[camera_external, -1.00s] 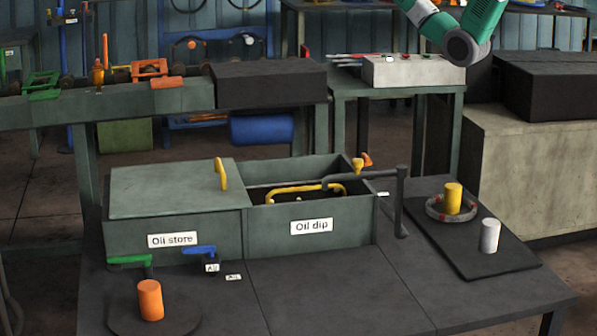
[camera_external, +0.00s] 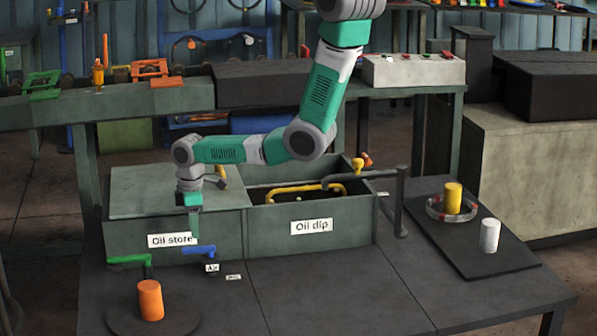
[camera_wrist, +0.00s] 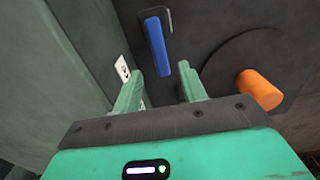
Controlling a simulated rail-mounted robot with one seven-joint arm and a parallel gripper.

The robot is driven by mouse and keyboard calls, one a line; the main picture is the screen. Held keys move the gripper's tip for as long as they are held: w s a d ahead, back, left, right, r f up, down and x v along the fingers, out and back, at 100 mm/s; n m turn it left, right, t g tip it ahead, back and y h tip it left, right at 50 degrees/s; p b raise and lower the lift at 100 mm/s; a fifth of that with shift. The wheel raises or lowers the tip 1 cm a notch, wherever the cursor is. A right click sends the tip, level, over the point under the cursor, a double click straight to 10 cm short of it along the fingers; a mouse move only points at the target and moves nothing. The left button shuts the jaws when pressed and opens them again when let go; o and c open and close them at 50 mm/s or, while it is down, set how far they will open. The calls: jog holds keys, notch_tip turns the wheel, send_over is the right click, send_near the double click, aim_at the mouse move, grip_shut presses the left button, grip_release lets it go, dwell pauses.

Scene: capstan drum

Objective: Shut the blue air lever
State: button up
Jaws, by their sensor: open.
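The blue air lever (camera_external: 200,250) stands in front of the oil store box, beside a small label reading Air (camera_external: 211,268). Its blue handle lies crosswise in the external view. In the wrist view the blue lever (camera_wrist: 156,46) shows ahead of the fingertips, roughly between them in line. My gripper (camera_external: 194,232) points down just above the lever, in front of the Oil store label (camera_external: 170,240). In the wrist view my gripper (camera_wrist: 160,82) is open, with nothing between its two green fingers. The lever and the fingers look apart.
A green lever (camera_external: 130,260) is left of the blue one. An orange cylinder (camera_external: 150,300) stands on a round dark plate in front. The oil store box (camera_external: 120,235) wall is close behind my gripper. The table front (camera_external: 330,290) is clear to the right.

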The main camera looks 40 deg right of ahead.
aim_at(194, 247)
notch_tip(194, 247, down, 6)
jog(key=shift+a+r+b, duration=0.15)
jog(key=shift+r+b, duration=0.05)
jog(key=shift+b, duration=0.85)
grip_shut()
